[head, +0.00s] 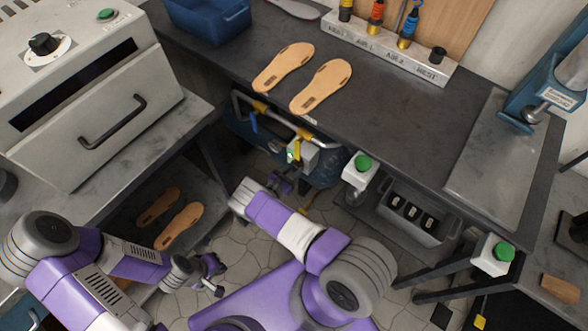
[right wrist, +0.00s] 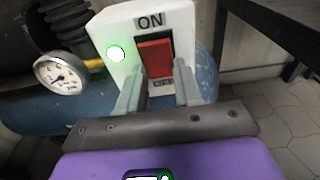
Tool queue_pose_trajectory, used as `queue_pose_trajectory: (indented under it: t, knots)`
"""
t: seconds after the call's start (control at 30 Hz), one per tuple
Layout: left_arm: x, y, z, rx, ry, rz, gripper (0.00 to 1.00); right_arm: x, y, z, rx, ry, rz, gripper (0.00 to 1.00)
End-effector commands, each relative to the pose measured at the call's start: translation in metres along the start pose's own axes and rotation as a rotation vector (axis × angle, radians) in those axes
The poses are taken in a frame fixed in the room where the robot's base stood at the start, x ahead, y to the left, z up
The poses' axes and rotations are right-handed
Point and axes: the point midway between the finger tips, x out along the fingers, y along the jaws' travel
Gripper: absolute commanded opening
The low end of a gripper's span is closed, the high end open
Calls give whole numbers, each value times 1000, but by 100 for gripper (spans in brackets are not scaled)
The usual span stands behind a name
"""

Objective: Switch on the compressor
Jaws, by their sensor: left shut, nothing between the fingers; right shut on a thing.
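The compressor is a blue tank (head: 325,172) under the workbench; it also fills the background of the right wrist view (right wrist: 30,112). Its switch box (right wrist: 112,22) is marked ON at the top and carries a red rocker switch (right wrist: 155,58). A round lamp (right wrist: 116,54) beside the rocker glows green. My right gripper (right wrist: 158,92) has its fingers on either side of the rocker's lower part and is shut on it. In the head view its fingertips are hard to make out. My left gripper (head: 212,278) is shut and empty, away from the compressor.
A pressure gauge (right wrist: 61,77) sits left of the switch box. The workbench (head: 400,118) overhangs the compressor and bears two sandal soles (head: 320,87). A grey crate (head: 408,222) stands to the right. An oven-like machine (head: 85,95) stands at the left.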

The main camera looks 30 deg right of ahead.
Motion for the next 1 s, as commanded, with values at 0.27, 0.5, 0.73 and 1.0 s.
queue_pose_trajectory:
  t: [0.27,0.5,0.73,1.0]
  knots:
    - [0,0,0,0,0,0,0,0,0,0,1,-3,1,4]
    - [0,0,0,0,0,0,0,0,0,0,1,-2,1,60]
    - [0,0,0,0,0,0,0,-1,0,0,0,-1,1,60]
    - [-9,3,0,0,0,0,0,-37,1,1,0,-1,4,60]
